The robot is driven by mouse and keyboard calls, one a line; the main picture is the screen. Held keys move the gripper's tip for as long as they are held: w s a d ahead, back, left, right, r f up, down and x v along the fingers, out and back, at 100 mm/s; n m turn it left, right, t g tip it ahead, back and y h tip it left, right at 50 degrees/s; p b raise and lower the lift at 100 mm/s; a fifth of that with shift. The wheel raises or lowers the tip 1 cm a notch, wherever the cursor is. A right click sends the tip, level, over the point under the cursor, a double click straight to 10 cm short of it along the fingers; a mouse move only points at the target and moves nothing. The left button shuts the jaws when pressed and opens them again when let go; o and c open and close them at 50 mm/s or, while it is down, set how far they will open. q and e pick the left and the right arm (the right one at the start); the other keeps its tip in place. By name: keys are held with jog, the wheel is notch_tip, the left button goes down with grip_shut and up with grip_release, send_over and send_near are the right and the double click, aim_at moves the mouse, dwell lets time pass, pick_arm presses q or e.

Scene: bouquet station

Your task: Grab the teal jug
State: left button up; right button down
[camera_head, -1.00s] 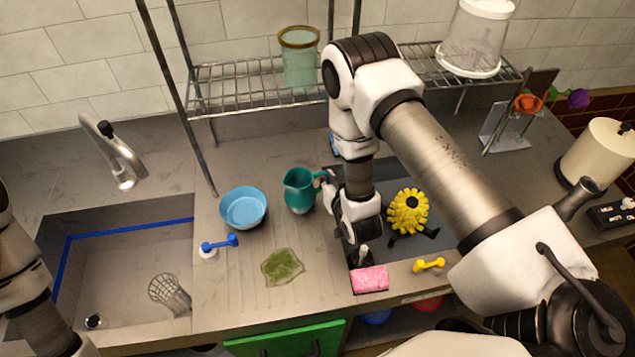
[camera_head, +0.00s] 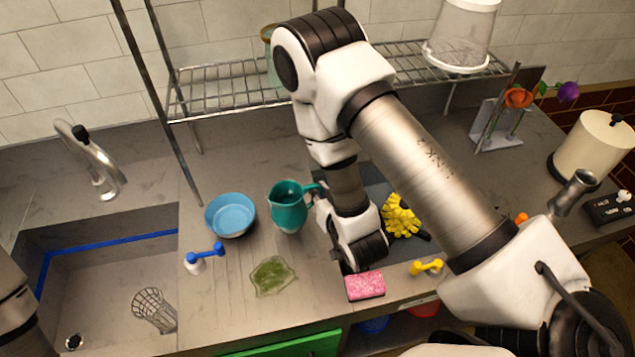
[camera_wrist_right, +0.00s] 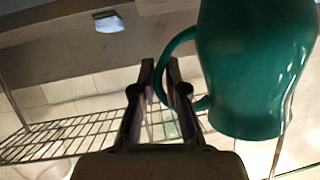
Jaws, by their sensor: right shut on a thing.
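The teal jug (camera_head: 288,211) is on the counter side of my right arm, right of the blue bowl. It looks upright, with its handle toward the right. My right gripper (camera_head: 319,194) is shut on the handle, and is largely covered by my wrist in the head view. In the right wrist view the jug (camera_wrist_right: 254,65) fills the right side, and its curved handle runs to the fingers of my gripper (camera_wrist_right: 160,78). I cannot tell for sure whether its base is clear of the counter. My left gripper is out of view.
The blue bowl (camera_head: 230,215) is close left of the jug. A yellow flower-like object (camera_head: 401,217) is behind my arm. A wire rack (camera_head: 225,92) stands behind.

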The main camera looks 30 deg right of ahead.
jog(key=s+a+r+p, duration=0.1)
jog(key=s+a+p, duration=0.2)
jog(key=s, duration=0.6)
jog(key=shift+a+p, duration=0.35)
jog(key=shift+p, duration=0.9)
